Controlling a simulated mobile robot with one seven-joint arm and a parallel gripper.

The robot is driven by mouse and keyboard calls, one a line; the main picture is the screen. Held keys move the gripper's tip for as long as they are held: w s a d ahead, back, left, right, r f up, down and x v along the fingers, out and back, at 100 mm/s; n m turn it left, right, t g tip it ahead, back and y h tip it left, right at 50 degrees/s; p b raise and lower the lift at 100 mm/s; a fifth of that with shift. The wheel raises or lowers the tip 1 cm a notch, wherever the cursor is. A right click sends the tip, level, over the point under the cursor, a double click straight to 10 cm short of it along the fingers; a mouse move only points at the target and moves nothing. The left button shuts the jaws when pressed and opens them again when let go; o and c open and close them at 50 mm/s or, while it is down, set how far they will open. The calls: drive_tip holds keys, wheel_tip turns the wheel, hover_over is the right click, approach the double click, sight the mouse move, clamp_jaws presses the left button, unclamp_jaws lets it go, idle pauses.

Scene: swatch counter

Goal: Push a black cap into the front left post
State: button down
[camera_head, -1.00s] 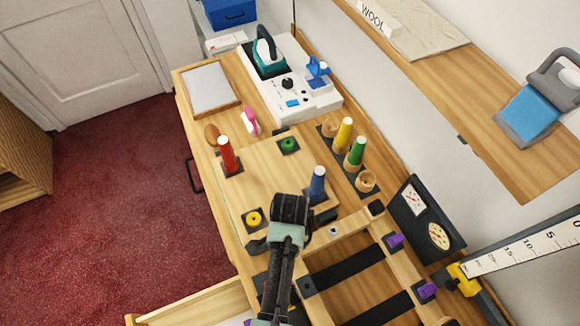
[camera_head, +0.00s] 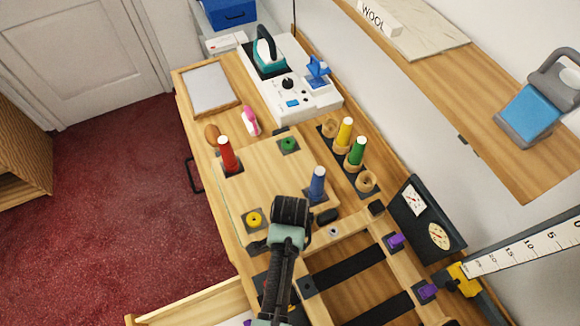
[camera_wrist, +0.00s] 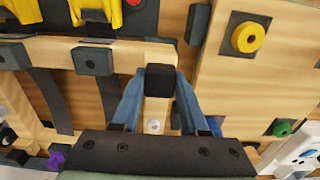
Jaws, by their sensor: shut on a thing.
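My gripper (camera_wrist: 160,98) is shut on a black cap (camera_wrist: 160,80), which shows between the two blue fingers in the wrist view. The cap is over the front left corner of the wooden frame (camera_wrist: 158,112), where two rails meet. The post under it is hidden, so I cannot tell whether the cap touches or sits in it. In the head view my gripper (camera_head: 280,240) hides that corner and the held cap.
A board with a red spool (camera_head: 228,154), a blue spool (camera_head: 317,184), a yellow ring (camera_head: 254,219) and a green ring (camera_head: 288,144) lies beyond the frame. A dark piece (camera_head: 326,216) lies beside my wrist. Purple parts (camera_head: 396,240) and gauges (camera_head: 438,236) are at the right.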

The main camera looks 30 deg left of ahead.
drive_tip(key=shift+f, duration=0.7)
idle(1.6)
drive_tip(key=shift+c, duration=1.8)
unclamp_jaws()
drive_tip(key=shift+f, duration=0.1)
drive_tip(key=shift+s, duration=0.1)
drive_tip(key=shift+s+d+f, duration=0.1)
drive_tip(key=shift+s+d, duration=0.05)
drive_tip(key=shift+d, duration=0.05)
drive_tip(key=shift+c, duration=1.1)
drive_tip(key=shift+o, duration=1.4)
drive_tip(key=r+p, duration=0.6)
drive_tip(key=shift+w+a+r, duration=0.15)
drive_tip(key=shift+w+r, duration=0.1)
